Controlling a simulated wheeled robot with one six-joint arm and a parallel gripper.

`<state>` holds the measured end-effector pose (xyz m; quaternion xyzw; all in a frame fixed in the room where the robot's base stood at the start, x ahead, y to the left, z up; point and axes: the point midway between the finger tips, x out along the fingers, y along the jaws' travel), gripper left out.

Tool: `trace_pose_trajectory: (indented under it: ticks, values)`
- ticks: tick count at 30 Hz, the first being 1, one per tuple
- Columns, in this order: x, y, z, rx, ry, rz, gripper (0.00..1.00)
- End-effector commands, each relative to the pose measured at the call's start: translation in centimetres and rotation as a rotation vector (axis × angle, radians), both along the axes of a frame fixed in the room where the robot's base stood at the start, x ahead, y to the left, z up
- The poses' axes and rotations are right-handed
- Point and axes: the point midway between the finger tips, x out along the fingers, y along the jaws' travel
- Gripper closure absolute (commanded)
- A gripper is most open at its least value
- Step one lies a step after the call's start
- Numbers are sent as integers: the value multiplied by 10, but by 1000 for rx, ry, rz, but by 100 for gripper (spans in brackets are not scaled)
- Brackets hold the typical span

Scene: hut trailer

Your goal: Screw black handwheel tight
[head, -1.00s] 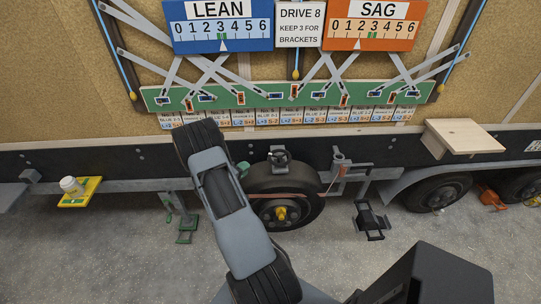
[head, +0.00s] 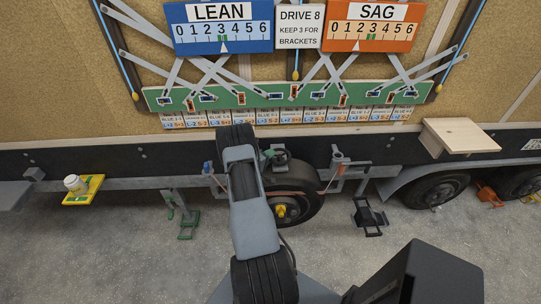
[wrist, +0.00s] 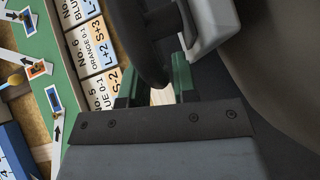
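The black handwheel (head: 283,157) is mounted on the trailer's dark side rail above a wheel, right of my forearm in the head view. In the wrist view its dark curved rim (wrist: 139,40) comes down from the top. My gripper (head: 268,155) is at the left side of the handwheel, partly hidden by my arm. Its two green fingers (wrist: 157,88) are apart in the wrist view, with a gap between them. The lower end of the rim shows at this gap. I cannot tell whether either finger touches it.
A trailer tyre (head: 305,207) with a yellow hub is below. A red-topped lever bracket (head: 338,162) is to the right, and a blue-topped one (head: 208,168) to the left. A wooden shelf (head: 459,136) juts out at right. A yellow tray (head: 83,197) holds a jar at left.

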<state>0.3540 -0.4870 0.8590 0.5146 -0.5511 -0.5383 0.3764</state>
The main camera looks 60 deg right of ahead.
Motion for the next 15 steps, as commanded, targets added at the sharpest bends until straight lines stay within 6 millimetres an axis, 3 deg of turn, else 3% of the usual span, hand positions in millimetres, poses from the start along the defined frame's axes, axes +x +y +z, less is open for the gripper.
trace_pose_trajectory:
  ticks: [12, 15]
  values:
    - [-1, -5, -1, 0, 0, 0, 73]
    - [-1, -5, -1, 0, 0, 0, 83]
